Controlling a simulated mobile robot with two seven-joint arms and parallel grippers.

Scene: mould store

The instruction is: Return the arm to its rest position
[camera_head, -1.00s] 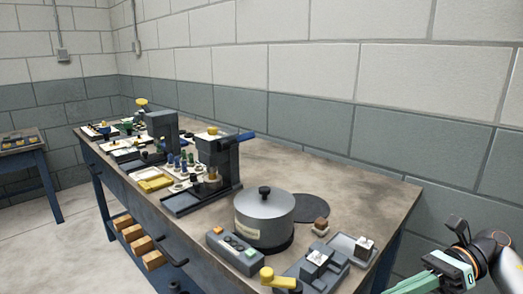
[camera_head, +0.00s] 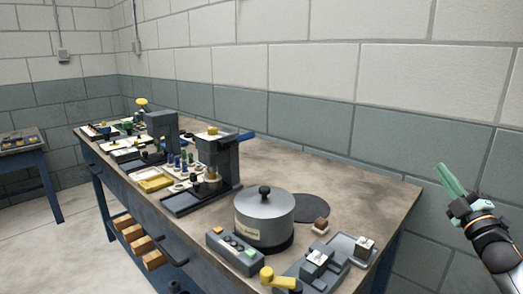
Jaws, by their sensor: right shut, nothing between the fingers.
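My right gripper (camera_head: 451,181) is at the right side of the view, off the bench's right end and in front of the grey wall. Its green fingers point up and to the left. They are together with nothing between them. The gripper touches nothing that I can see. My left gripper is not in view.
The workbench (camera_head: 345,181) runs from the lower right to the back left. On it stand a lidded metal pot (camera_head: 264,218), a press-like machine (camera_head: 217,160), a grey control box (camera_head: 231,250) and a yellow-handled clamp (camera_head: 280,279). The bench's back right is clear.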

